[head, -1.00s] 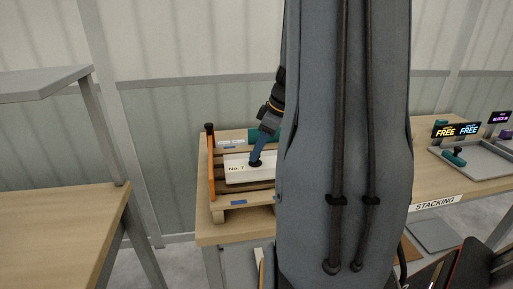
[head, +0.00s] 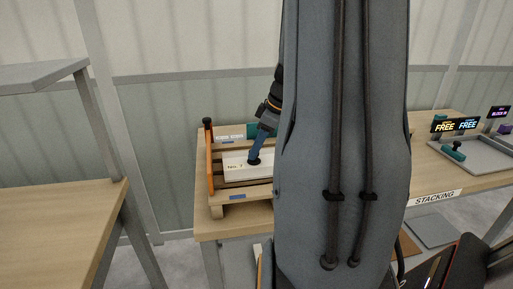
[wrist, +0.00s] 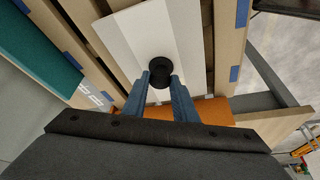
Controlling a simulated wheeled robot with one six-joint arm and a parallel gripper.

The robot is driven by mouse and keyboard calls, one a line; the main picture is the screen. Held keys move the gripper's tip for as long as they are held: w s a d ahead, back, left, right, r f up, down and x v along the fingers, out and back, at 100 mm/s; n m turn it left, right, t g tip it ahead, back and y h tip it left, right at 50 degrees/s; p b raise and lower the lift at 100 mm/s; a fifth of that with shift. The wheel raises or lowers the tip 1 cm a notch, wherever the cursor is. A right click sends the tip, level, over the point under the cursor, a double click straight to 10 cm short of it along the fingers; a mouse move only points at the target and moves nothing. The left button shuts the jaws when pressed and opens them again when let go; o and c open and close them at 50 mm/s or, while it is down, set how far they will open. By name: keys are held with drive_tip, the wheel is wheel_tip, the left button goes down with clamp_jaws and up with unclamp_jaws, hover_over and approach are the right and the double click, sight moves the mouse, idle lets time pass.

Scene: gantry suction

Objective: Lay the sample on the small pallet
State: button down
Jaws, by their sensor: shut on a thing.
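The sample, a white board marked "No. 7" (head: 234,173) with a black knob, lies flat over the slats of the small wooden pallet (head: 236,197). It also shows in the wrist view (wrist: 128,35), with the slats around it. I cannot tell whether it touches the slats. My gripper (head: 254,160) points down with its blue fingers shut on the sample's black knob; the wrist view shows the fingertips (wrist: 161,78) at the knob. My arm hides the right part of the pallet and sample in the head view.
An orange board (head: 210,165) stands along the pallet's left side, with a black-capped post. A teal block (head: 252,130) is behind. A grey tray (head: 478,153) with a teal piece and lit "FREE" signs (head: 455,125) stands at right. A bare wooden table (head: 60,215) is at left.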

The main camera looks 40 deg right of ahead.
drive_tip(key=shift+f, duration=0.3)
drive_tip(key=c, duration=1.4)
unclamp_jaws()
drive_tip(key=shift+o, duration=0.2)
drive_tip(key=b+v, duration=0.1)
drive_tip(key=v, duration=0.6)
drive_tip(key=shift+s+r+b, duration=0.2)
drive_tip(key=shift+r+b, duration=0.15)
drive_tip(key=shift+b, duration=0.05)
drive_tip(key=shift+d, duration=0.1)
